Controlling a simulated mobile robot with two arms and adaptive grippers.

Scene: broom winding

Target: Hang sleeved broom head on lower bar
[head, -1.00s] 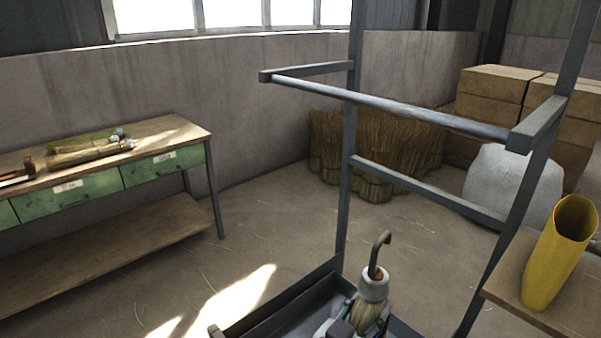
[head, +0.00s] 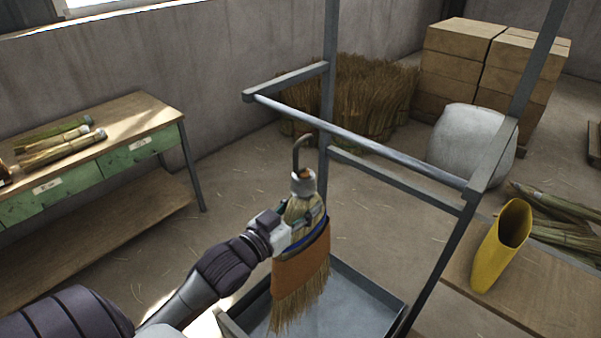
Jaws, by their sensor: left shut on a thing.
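The broom head (head: 303,278) has straw bristles, an orange-brown sleeve (head: 300,265) with a blue edge, a pale collar and a dark hook (head: 300,150) on top. My left gripper (head: 297,228) is shut on it just under the collar and holds it upright, hook up. The rack's lower bar (head: 350,140) is a round grey rail, behind and right of the hook in the picture. The hook looks apart from the bar, though the depth between them is hard to tell. The gripper's fingers are partly hidden against the straw. My right gripper is not in view.
A grey tray (head: 375,305) lies at the rack's foot, below the broom head. A yellow tube (head: 500,247) stands on a wooden table (head: 465,285) at the right. A bench (head: 140,105) with green drawers stands left. Straw bundles, boxes and a white sack are behind the rack.

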